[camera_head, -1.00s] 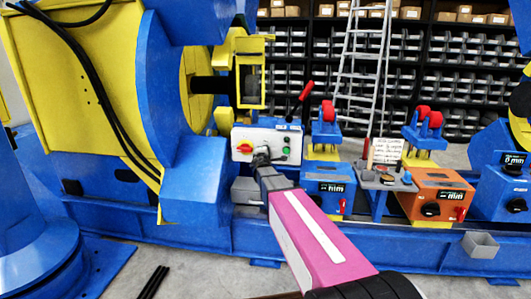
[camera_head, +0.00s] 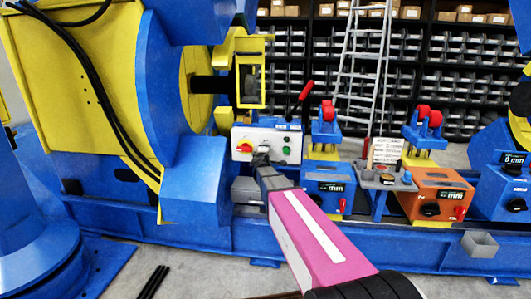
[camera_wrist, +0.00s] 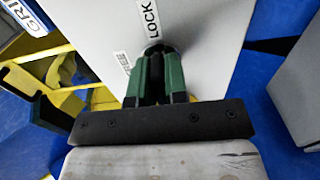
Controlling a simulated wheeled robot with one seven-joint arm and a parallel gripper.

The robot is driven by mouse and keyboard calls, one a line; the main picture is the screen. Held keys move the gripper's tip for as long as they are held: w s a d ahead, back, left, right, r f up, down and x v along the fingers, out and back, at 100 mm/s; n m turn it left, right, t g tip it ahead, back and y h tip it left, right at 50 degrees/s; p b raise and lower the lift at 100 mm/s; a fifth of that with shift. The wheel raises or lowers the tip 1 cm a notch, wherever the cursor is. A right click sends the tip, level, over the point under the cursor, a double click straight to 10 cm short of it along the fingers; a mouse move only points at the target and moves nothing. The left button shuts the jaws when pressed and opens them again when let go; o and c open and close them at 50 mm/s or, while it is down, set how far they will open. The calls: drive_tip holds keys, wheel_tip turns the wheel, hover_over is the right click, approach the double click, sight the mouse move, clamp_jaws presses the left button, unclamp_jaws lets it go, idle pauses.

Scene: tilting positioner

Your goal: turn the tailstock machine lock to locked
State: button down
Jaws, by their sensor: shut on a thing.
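A white control box (camera_head: 276,133) stands on the blue machine bed, with a red-and-yellow switch and small buttons on its front. In the wrist view its pale panel (camera_wrist: 190,30) carries a LOCK label and a second, smaller label that I cannot read surely. My gripper (camera_wrist: 160,66), with green-and-black fingers, is shut on a dark lock knob (camera_wrist: 158,48) on this panel. The fingers hide most of the knob, so its pointing direction is unclear. In the head view my gripper (camera_head: 261,160) reaches the lower front of the box.
A yellow bracket (camera_head: 251,75) and the blue-and-yellow positioner (camera_head: 165,100) stand close at the left. Roller stands on a blue unit (camera_head: 328,185) and an orange unit (camera_head: 434,195) are to the right, with a small tool shelf (camera_head: 385,178) between them.

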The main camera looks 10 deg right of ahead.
drive_tip(key=c, duration=1.1)
unclamp_jaws()
drive_tip(key=shift+c, duration=0.2)
drive_tip(key=v, duration=1)
drive_tip(key=shift+s, duration=0.4)
drive_tip(key=shift+a, duration=0.1)
drive_tip(key=s+d+f+m+g+h, duration=0.2)
drive_tip(key=s+d+f+m+g, duration=0.8)
drive_tip(key=s+f, duration=0.35)
drive_tip(key=s+a+f+m+g+y, duration=0.2)
drive_tip(key=s+a+f+g+y, duration=0.1)
drive_tip(key=s, duration=0.3)
drive_tip(key=s+a+f+m+g+y, duration=0.2)
drive_tip(key=s+a+f+g+y, duration=0.2)
drive_tip(key=s+f, duration=0.2)
drive_tip(key=shift+s+y, duration=0.3)
drive_tip(key=shift+s, duration=0.5)
